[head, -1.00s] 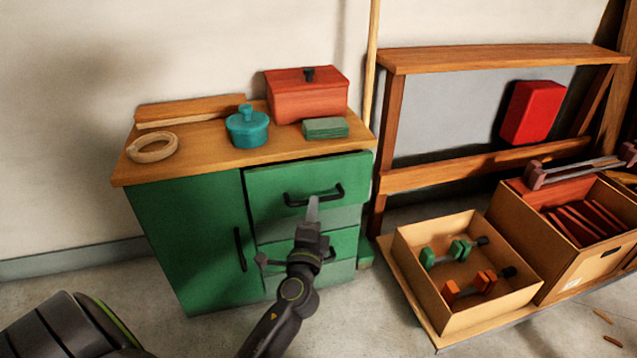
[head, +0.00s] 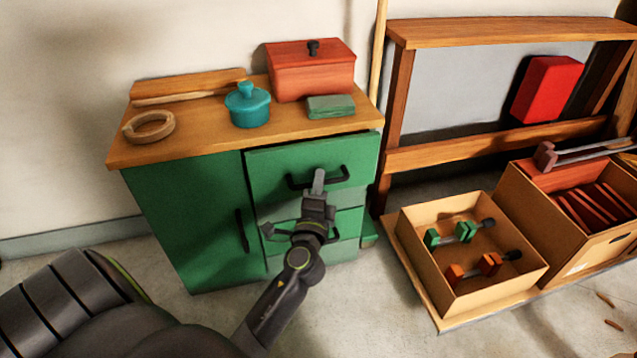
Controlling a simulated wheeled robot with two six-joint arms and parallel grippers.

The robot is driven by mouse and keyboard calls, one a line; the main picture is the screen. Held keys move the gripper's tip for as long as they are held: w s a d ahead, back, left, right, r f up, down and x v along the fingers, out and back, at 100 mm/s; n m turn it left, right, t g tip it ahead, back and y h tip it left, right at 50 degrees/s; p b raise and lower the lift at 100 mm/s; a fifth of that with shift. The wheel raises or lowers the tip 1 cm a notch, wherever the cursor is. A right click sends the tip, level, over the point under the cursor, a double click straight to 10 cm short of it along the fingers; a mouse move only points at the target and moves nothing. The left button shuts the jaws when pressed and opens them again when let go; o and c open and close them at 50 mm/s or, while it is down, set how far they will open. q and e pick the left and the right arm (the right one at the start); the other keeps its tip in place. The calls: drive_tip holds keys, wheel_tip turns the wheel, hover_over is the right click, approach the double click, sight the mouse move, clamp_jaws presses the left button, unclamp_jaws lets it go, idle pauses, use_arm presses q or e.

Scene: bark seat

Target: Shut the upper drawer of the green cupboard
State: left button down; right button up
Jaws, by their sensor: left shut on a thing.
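The green cupboard (head: 190,220) has a wooden top and stands against the wall. Its upper drawer (head: 270,168) is at the right, with a black bar handle (head: 342,176). A dark gap shows above the drawer front, which stands a little out from the cupboard. My left gripper (head: 318,182) is at the middle of this handle and shut on it. The gripper hides part of the handle and the lower drawer fronts. My right gripper is not in view.
A door handle (head: 240,232) is left of my gripper.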

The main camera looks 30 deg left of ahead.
sight(314, 173)
use_arm(q)
drive_tip(key=shift+w+a, duration=1.2)
drive_tip(key=shift+a, duration=0.25)
drive_tip(key=shift+r, duration=0.1)
drive_tip(key=c, duration=1.9)
unclamp_jaws()
drive_tip(key=o, duration=0.4)
drive_tip(key=shift+w+a, duration=0.1)
drive_tip(key=shift+o, duration=0.2)
drive_tip(key=shift+f, duration=0.2)
